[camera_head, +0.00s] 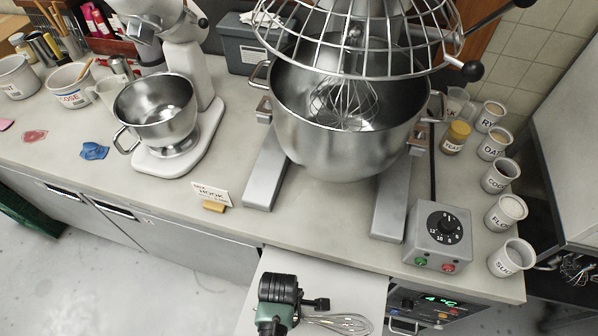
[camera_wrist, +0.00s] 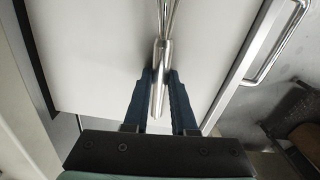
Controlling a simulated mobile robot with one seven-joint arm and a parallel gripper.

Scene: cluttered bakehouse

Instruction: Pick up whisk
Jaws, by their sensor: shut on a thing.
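The whisk (camera_head: 343,323) shows its wire loops at the bottom of the head view, over a pale pull-out surface (camera_head: 330,277) below the counter front. In the wrist view the metal handle of the whisk (camera_wrist: 159,92) lies lengthwise between the two blue fingers of my gripper (camera_wrist: 160,73), which are shut on it. The wires run out past the top edge of that view. In the head view my green and black wrist hides the handle and fingers. I cannot tell whether the whisk touches the surface.
A large mixer bowl (camera_head: 345,150) with its own wire beater stands on the counter above. A smaller mixer (camera_head: 155,108) stands left, and labelled jars (camera_head: 506,212) and a control box (camera_head: 438,236) stand right. A bar handle (camera_wrist: 277,45) is right in the wrist view.

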